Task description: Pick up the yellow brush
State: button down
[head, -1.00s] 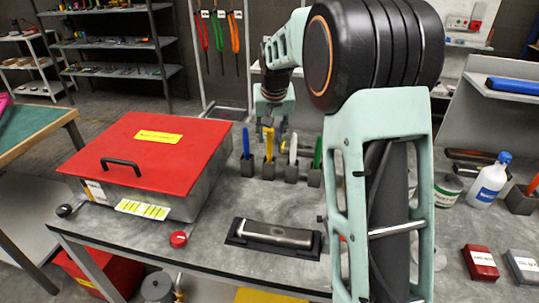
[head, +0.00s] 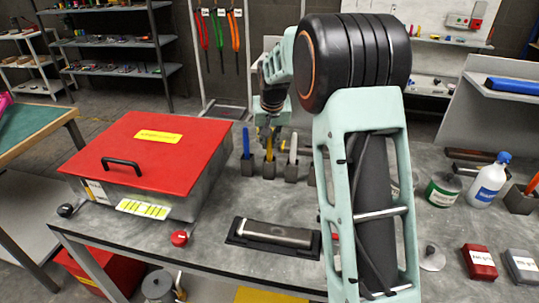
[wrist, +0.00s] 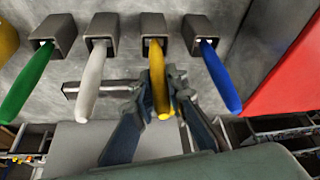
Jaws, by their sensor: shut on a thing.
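The yellow brush (wrist: 158,82) stands in its grey holder block, with its handle pointing toward my wrist camera. In the head view the yellow brush (head: 269,152) shows just below my gripper (head: 268,134). In the wrist view my gripper (wrist: 157,78) has one finger on each side of the yellow handle and is shut on it. The brush's lower end is hidden inside the holder (wrist: 153,23).
The blue brush (wrist: 219,75), white brush (wrist: 90,80) and green brush (wrist: 28,82) stand in neighbouring holders in the same row. A red-lidded box (head: 150,150) is to the left. A black tray (head: 240,237) with a metal bar lies in front.

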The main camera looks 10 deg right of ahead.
notch_tip(320, 180, up, 10)
jog(key=shift+f, duration=0.2)
jog(key=shift+r, duration=0.25)
dwell(0.8)
